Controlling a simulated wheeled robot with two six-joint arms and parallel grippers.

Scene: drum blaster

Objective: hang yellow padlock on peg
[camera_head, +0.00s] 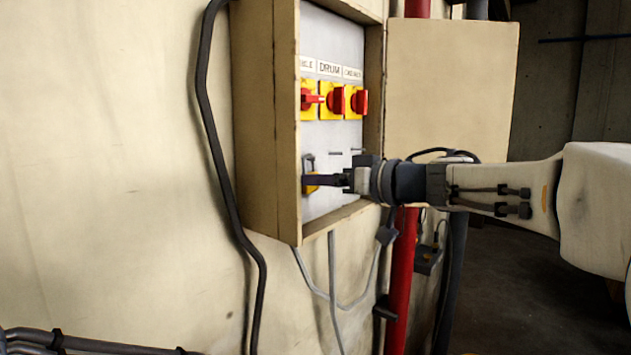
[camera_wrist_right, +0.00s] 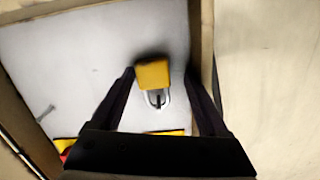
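The yellow padlock (camera_head: 312,189) is low in the open wall box, mostly hidden behind my right gripper (camera_head: 318,180) in the head view. In the right wrist view the yellow padlock body (camera_wrist_right: 153,74) lies between the two dark fingers of the right gripper (camera_wrist_right: 162,76), with a visible gap to the right finger. The gripper is open around it. Its grey shackle (camera_wrist_right: 157,98) points toward the switches and appears to surround a dark peg. Another peg (camera_head: 335,153) shows to the right of the shackle in the head view. My left gripper is out of view.
Red-and-yellow rotary switches (camera_head: 333,100) sit above the padlock. The wooden box frame (camera_head: 285,120) borders the panel closely, and an open door (camera_head: 450,90) hangs at its right. A red pipe (camera_head: 403,260) runs below.

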